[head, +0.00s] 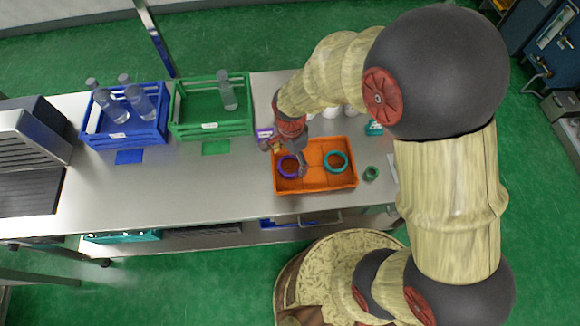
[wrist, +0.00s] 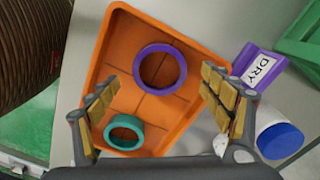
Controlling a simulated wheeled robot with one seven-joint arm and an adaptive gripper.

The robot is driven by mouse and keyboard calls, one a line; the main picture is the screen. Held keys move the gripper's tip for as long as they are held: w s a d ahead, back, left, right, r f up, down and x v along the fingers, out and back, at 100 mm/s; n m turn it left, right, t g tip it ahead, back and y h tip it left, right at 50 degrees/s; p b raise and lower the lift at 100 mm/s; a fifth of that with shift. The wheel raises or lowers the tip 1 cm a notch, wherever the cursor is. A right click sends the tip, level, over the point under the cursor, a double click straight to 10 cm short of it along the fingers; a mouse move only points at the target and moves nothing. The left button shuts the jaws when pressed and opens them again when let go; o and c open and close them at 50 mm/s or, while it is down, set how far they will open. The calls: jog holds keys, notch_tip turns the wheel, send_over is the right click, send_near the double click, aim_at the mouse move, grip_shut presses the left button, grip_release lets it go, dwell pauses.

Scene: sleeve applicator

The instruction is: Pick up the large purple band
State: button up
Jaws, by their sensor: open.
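The large purple band (head: 280,167) lies in the left part of the orange tray (head: 315,187). In the wrist view the purple band (wrist: 181,81) lies flat in the tray (wrist: 101,75), past my fingertips and between their lines. A teal band (head: 326,162) lies in the right part of the same tray; it also shows in the wrist view (wrist: 108,131). My gripper (wrist: 160,100) is open and empty above the tray, with padded fingers on both sides. In the head view my gripper (head: 288,160) partly covers the purple band.
A blue crate (head: 148,140) and a green crate (head: 210,130) with clear bottles stand to the left. A purple box labelled DRY (wrist: 258,68) and a blue-capped white container (wrist: 280,138) are beside the tray. A small green ring (head: 371,173) lies right of it. The left counter is mostly clear.

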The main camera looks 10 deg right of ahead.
notch_tip(320, 180, down, 2)
jog(key=shift+f, duration=0.25)
jog(key=shift+r, duration=0.1)
jog(key=shift+c, duration=0.2)
jog(key=c, duration=0.7)
jog(key=shift+c, duration=0.2)
